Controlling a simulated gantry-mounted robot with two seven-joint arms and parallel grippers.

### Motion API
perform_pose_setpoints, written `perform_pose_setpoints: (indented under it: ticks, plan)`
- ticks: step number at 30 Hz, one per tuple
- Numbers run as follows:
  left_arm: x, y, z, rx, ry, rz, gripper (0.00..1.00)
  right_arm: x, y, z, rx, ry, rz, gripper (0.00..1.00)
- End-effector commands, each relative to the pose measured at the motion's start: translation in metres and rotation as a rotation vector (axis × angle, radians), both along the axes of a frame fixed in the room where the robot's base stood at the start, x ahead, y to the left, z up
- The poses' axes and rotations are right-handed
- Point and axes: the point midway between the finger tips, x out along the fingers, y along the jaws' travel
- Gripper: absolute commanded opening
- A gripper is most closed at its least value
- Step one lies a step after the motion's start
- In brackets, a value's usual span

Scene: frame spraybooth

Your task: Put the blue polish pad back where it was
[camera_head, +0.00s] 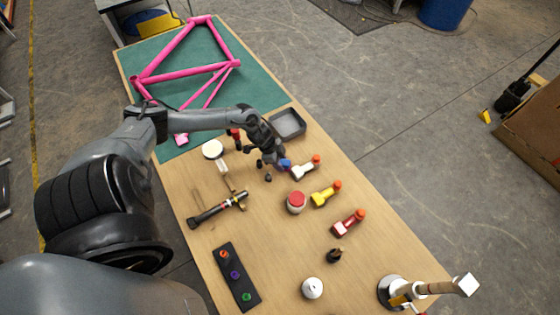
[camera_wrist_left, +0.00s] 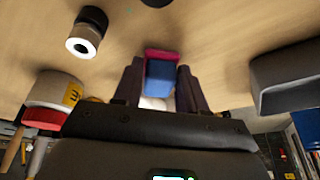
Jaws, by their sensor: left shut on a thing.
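My left gripper (camera_head: 277,162) is low over the right part of the wooden table. In the left wrist view its two dark fingers close from both sides on the blue polish pad (camera_wrist_left: 161,77), which has a pinkish-red layer along its far edge. In the head view only a small blue part of the pad (camera_head: 286,165) shows beside the fingers. The pad appears close to the tabletop; I cannot tell whether it touches. A whitish thing shows partly below the pad in the wrist view, mostly hidden. My right gripper is in neither view.
A dark grey tray (camera_head: 288,124) lies just beyond the gripper. The pink frame (camera_head: 187,72) lies on the green mat (camera_head: 243,84) at the far end.

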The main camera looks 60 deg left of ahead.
Motion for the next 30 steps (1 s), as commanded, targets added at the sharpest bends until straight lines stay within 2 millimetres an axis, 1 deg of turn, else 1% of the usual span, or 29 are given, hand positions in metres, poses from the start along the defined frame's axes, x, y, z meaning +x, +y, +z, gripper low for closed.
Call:
perform_pose_setpoints:
  ticks: [1,3,6,14,19,23,30]
  plan:
    - [-0.001,0.000,-0.001,0.002,0.002,0.001,0.43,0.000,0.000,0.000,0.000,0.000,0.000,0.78]
    - [-0.001,0.000,-0.001,0.002,0.002,0.001,0.53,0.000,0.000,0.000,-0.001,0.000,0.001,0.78]
    - [-0.001,0.000,-0.001,0.000,0.002,0.001,0.67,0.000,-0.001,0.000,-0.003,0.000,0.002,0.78]
    - [-0.001,0.000,0.000,0.001,0.002,0.001,0.67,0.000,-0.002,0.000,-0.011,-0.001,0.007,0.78]
    - [-0.003,0.002,0.008,0.002,0.001,0.001,0.67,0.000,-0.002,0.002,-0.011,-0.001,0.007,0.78]
    - [-0.009,0.006,0.024,0.002,0.002,-0.001,0.67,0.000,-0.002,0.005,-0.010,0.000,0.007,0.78]
    - [-0.024,0.015,0.066,0.004,0.004,-0.001,0.67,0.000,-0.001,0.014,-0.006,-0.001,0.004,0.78]
